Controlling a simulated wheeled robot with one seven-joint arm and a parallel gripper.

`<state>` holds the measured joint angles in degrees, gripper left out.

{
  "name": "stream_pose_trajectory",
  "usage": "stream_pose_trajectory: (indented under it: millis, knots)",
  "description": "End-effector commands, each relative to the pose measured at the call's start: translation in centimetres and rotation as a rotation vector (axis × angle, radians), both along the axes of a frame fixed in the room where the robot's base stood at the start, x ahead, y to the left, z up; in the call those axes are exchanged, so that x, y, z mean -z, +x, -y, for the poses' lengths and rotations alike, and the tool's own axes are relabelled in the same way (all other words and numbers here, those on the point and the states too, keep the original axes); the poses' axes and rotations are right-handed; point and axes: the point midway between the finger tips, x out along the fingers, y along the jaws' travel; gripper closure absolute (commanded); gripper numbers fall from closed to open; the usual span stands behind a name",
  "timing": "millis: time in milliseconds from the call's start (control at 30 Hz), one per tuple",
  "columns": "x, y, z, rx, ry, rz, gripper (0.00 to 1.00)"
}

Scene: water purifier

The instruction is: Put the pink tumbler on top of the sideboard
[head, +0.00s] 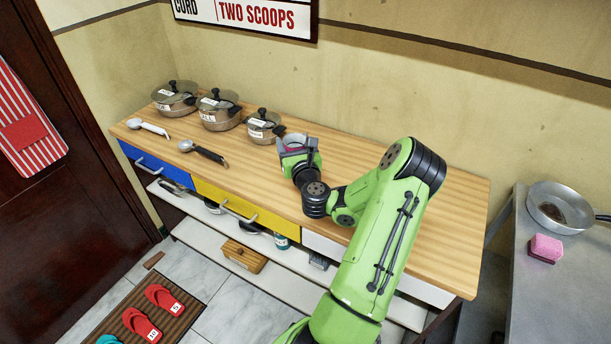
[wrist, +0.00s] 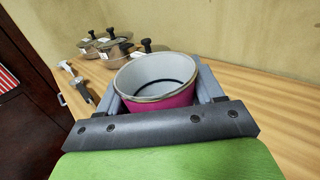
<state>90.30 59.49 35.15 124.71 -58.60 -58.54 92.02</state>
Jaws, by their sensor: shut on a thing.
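The pink tumbler (wrist: 165,101) has a grey metal rim and a pale inside, and it stands upright between the jaws in the wrist view. My gripper (wrist: 168,88) is shut on it from both sides. In the head view my gripper (head: 296,147) is over the middle of the wooden sideboard top (head: 400,220), and only a little of the tumbler shows there. The tumbler's base is hidden, so I cannot tell whether it touches the top.
Several lidded pots stand along the back left, the nearest being a small pot (head: 264,126). Two scoops (head: 203,152) lie at the front left. The top is clear right of my arm. A counter with a pan (head: 560,207) and a pink sponge (head: 545,248) stands at the right.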

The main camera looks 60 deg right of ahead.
Motion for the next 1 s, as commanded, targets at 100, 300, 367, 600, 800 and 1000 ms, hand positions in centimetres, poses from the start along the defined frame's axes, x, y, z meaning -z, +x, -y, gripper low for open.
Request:
stream_pose_trajectory:
  millis: [100, 300, 367, 600, 800, 1000]
  knots:
    - [3.0, 0.0, 0.0, 0.001, 0.002, 0.003, 0.65]
    - [5.5, 0.0, 0.0, 0.001, 0.002, 0.003, 0.65]
    - [6.6, 0.0, 0.0, 0.001, 0.001, 0.002, 0.65]
    - [6.8, 0.0, 0.0, 0.000, -0.001, 0.000, 0.65]
    - [7.2, 0.0, 0.0, 0.000, -0.001, 0.000, 0.29]
    - [7.1, 0.0, 0.0, 0.000, -0.001, 0.001, 0.08]
